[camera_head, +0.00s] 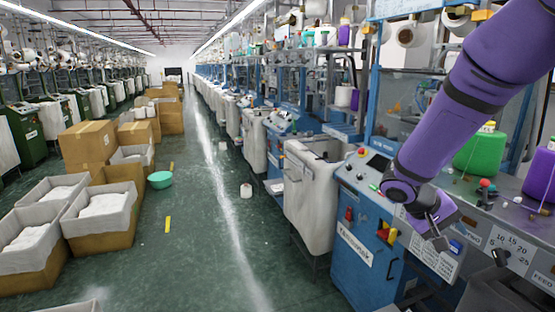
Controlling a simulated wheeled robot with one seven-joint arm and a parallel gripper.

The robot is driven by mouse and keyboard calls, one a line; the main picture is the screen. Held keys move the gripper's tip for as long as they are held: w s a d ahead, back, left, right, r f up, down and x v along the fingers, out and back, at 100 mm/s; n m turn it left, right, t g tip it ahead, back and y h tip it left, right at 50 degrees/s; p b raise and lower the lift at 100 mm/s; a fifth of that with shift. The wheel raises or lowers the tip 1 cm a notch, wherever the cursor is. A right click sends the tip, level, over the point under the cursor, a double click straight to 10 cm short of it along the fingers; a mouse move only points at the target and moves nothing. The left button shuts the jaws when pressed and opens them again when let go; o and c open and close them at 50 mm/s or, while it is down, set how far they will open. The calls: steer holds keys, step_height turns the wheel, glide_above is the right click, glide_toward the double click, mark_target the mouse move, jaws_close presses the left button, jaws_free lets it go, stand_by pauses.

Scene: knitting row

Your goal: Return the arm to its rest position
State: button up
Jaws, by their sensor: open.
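My arm, purple with dark joints, comes in from the upper right and reaches down and to the left. My gripper (436,232) is at its end, dark, with its fingers pointing down. It is open, and I see nothing between its fingers. I cannot tell the exact gap between gripper and machine.
A green jug (478,154) and a purple jug (541,172) stand on the machine at right. A grey bin (312,190) stands beside it. Cardboard boxes (88,143), lined cartons (102,215) and a teal basin (160,180) are at left. The aisle floor (205,240) is mostly clear.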

steer(key=s+a+r+t+y, duration=0.3)
steer(key=s+a+r+y, duration=0.1)
steer(key=s+r, duration=0.4)
steer(key=s+a+r+n+t+y, duration=0.1)
steer(key=s+a+r+t+y, duration=0.2)
steer(key=s+r+y, duration=0.2)
steer(key=s+r, duration=0.3)
steer(key=s, duration=0.4)
steer(key=shift+s+a+r+t, duration=0.25)
steer(key=shift+a+r+t, duration=0.05)
steer(key=shift+a+r, duration=0.1)
steer(key=shift+f, duration=0.1)
stand_by(0.3)
